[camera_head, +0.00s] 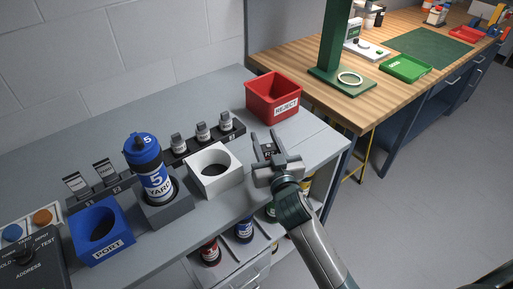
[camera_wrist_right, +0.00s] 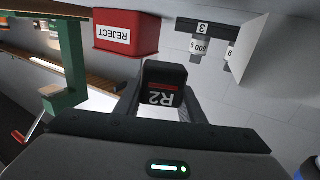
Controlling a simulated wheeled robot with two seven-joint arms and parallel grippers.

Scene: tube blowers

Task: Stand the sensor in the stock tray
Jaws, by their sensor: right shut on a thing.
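My right gripper (camera_head: 268,147) is shut on a small dark block marked R2, which I take to be the sensor (camera_wrist_right: 163,92). It is held between the fingers above the grey bench's right part, and mostly hidden in the head view. A dark rack (camera_head: 208,144) with several small grey-capped pieces standing in it lies left of the gripper, along the bench; it also shows in the right wrist view (camera_wrist_right: 203,29). No label marks it as the stock tray, so I cannot tell if it is. My left gripper is not in view.
A red REJECT bin (camera_head: 274,97) stands just behind the gripper. A white block with a round hole (camera_head: 215,171) is to its left, then a blue-capped bottle (camera_head: 152,167) in a grey holder and a blue PORT block (camera_head: 101,230). The bench's right edge is close.

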